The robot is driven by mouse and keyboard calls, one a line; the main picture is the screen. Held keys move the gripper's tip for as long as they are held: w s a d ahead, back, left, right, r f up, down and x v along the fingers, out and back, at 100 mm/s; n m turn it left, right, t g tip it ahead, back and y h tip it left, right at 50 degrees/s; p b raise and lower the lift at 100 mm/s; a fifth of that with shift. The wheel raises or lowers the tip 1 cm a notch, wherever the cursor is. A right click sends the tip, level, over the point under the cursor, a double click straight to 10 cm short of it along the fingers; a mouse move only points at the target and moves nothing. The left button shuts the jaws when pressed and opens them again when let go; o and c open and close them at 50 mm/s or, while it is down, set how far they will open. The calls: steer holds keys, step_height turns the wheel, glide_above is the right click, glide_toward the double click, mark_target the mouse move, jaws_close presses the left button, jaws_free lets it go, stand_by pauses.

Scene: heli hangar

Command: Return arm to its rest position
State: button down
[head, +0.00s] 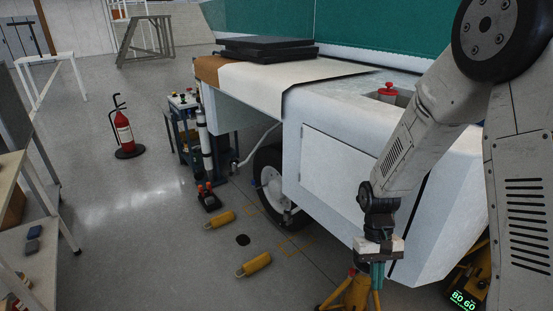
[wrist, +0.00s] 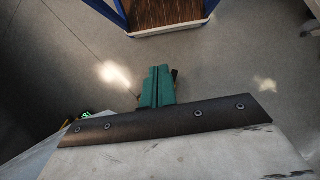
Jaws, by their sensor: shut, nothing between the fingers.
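My gripper (head: 376,274) hangs at the end of my arm at the right of the head view, pointing down. Its teal fingers are pressed together with nothing between them. In the wrist view the shut fingers (wrist: 157,87) show at the centre against bare grey floor. In the head view the gripper is in front of the white vehicle's (head: 340,165) lower side. Whether it touches the vehicle or the yellow stand below cannot be told.
A yellow stand (head: 352,294) is just below my gripper. Yellow cylinders (head: 254,265) lie on the floor by the wheel (head: 270,180). The floor between is mostly clear.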

steer(key=s+r+t, duration=0.2)
steer(key=s+r, duration=0.3)
steer(key=r, duration=0.4)
steer(key=s+d+r+t, duration=0.1)
steer(key=s+r+t, duration=0.1)
steer(key=s+r, duration=0.4)
steer(key=s+r+t, duration=0.2)
steer(key=s+r, duration=0.4)
steer(key=r, duration=0.7)
steer(key=shift+s+d+m+t, duration=0.15)
steer(key=shift+d+m+t, duration=0.15)
steer(key=shift+d+t, duration=0.1)
